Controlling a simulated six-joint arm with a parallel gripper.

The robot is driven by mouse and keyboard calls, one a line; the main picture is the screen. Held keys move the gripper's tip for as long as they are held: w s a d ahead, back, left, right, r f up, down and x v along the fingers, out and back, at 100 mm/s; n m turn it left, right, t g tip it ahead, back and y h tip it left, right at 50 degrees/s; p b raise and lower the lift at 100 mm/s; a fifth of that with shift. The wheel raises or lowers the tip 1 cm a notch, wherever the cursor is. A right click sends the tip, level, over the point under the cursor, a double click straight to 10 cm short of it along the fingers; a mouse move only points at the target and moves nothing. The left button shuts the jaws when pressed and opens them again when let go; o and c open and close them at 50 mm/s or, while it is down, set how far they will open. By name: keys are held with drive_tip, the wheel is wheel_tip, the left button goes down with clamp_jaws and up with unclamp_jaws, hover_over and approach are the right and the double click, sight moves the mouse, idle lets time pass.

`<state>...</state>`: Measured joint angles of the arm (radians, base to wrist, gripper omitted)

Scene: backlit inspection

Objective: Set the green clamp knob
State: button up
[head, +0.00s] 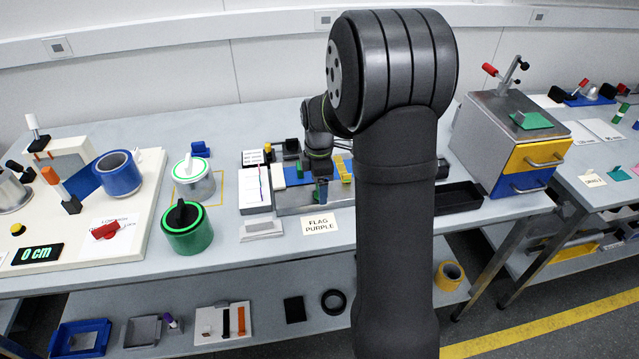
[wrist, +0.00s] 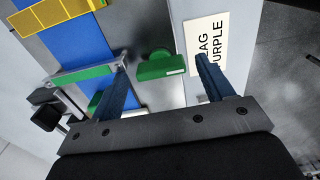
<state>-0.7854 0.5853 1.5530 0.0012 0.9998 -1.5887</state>
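The green clamp knob (wrist: 161,69) shows in the wrist view as a green bar with a rounded part behind it, beside a blue strip. My gripper (wrist: 163,61) is open, with one dark blue finger on each side of the knob. A gap shows at both ends of the knob, so the fingers look apart from it. I cannot tell how far below the fingertips it is. In the head view my gripper (head: 319,180) is over the grey fixture (head: 292,203) at the middle of the bench, and the knob is hard to make out there.
A sign reading "FLAG PURPLE" (head: 320,224) lies in front of the fixture. A second green bar (wrist: 80,78) on a grey piece lies by my left finger in the wrist view. A black tray (head: 458,197) and a drawer cabinet (head: 512,140) stand to the right, green-ringed canisters (head: 187,238) to the left.

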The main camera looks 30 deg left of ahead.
drive_tip(key=shift+d, duration=0.1)
wheel_tip(320, 180, up, 8)
drive_tip(key=shift+r, duration=0.1)
idle(0.6)
drive_tip(key=shift+f, duration=4.15)
drive_tip(key=shift+r, duration=0.15)
